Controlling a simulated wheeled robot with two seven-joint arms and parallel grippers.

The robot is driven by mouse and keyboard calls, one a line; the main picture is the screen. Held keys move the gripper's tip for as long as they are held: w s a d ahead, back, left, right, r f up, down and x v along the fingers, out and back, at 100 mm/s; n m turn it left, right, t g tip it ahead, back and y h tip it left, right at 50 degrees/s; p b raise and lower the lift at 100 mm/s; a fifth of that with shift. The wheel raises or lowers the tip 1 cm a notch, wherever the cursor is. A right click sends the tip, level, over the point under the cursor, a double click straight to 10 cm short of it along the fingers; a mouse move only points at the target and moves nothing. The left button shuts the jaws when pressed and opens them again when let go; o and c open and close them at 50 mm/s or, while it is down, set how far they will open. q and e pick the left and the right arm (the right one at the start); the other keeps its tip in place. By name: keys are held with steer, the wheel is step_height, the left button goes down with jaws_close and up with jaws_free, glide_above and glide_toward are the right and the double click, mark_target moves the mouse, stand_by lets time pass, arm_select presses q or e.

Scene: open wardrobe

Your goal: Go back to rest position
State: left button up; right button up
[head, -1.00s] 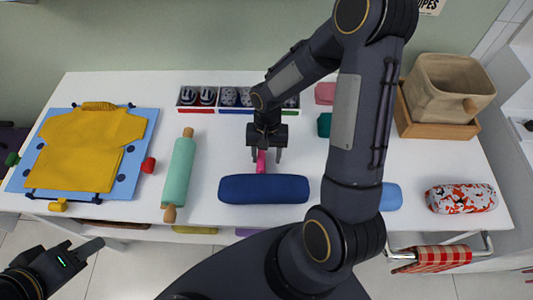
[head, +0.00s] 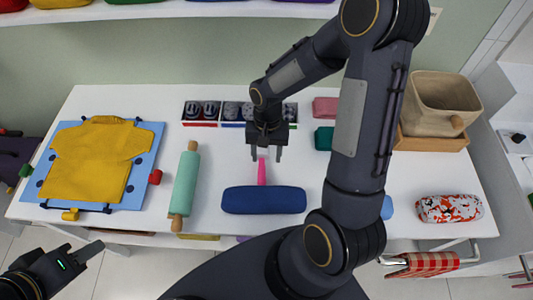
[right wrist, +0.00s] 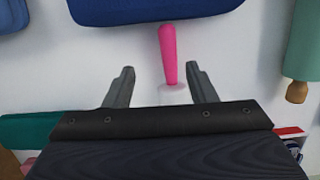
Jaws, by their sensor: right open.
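My right gripper (head: 266,152) is open above the white table (head: 120,103), between the shoe tray and a dark blue roll (head: 263,200). In the right wrist view its two fingers (right wrist: 158,85) stand apart. The same pink handle (head: 262,172) shows in the head view just below the fingers, touching or close to the blue roll.
A yellow shirt (head: 90,160) lies on a blue folding board (head: 143,172). A green rolling pin (head: 185,183) is beside it. A tray of shoes (head: 232,110) is at the back. A beige bin (head: 440,100) and a patterned roll (head: 449,208) are at the right.

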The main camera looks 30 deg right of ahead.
steer(key=shift+r, duration=0.3)
steer(key=s+a+r+n+t+y+b, duration=0.1)
steer(key=s+r+t, duration=0.3)
steer(key=r, duration=0.5)
steer(key=s+r+n+t+y+b, duration=0.1)
steer(key=s+r+n+t, duration=0.2)
steer(key=s+r, duration=0.5)
steer(key=shift+s+a+r+n+t, duration=0.3)
steer(key=shift+s+a+r+t, duration=0.1)
steer(key=shift+s, duration=0.15)
